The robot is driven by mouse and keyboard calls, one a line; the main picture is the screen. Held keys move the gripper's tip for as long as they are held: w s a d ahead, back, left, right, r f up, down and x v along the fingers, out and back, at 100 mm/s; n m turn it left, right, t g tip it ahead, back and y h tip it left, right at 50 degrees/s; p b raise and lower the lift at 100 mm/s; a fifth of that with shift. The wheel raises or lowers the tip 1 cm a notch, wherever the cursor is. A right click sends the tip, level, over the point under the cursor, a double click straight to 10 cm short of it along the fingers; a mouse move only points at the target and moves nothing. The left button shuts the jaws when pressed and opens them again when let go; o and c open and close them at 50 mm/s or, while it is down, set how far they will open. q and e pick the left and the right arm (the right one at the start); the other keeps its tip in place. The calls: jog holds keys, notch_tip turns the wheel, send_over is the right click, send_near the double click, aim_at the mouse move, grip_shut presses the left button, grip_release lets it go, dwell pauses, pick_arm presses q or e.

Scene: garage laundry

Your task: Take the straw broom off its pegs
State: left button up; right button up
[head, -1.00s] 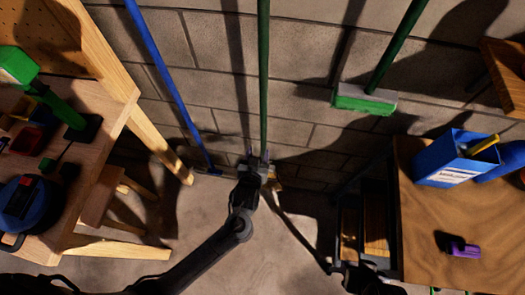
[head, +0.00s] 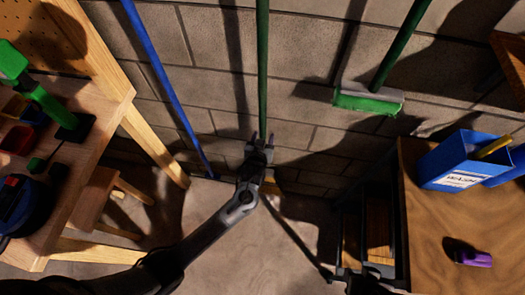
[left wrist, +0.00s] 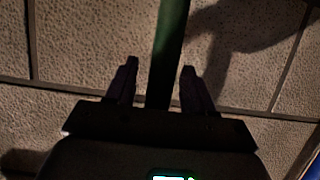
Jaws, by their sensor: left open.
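A broom with a green handle (head: 262,70) hangs upright against the block wall in the middle of the head view. A yellowish bit (head: 270,184), likely its straw head, shows below my gripper; most of the head is hidden. My left gripper (head: 262,137) is open at the lower handle, fingers pointing up the wall. In the left wrist view the green handle (left wrist: 168,50) runs between the two spread fingers (left wrist: 156,85), with a gap on each side. The pegs cannot be made out. A dark shape at the bottom right may be my right gripper (head: 352,274); its jaws are unclear.
A blue pole (head: 165,85) leans left of the broom, and a green-headed brush (head: 368,100) hangs on the right. A wooden workbench (head: 85,165) stands left, and a wooden table (head: 425,235) with a blue box (head: 455,162) stands right.

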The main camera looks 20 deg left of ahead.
pick_arm(q)
jog(key=shift+w+f, duration=0.15)
jog(key=shift+w, duration=0.1)
jog(key=shift+c, duration=0.2)
grip_shut()
dwell(1.1)
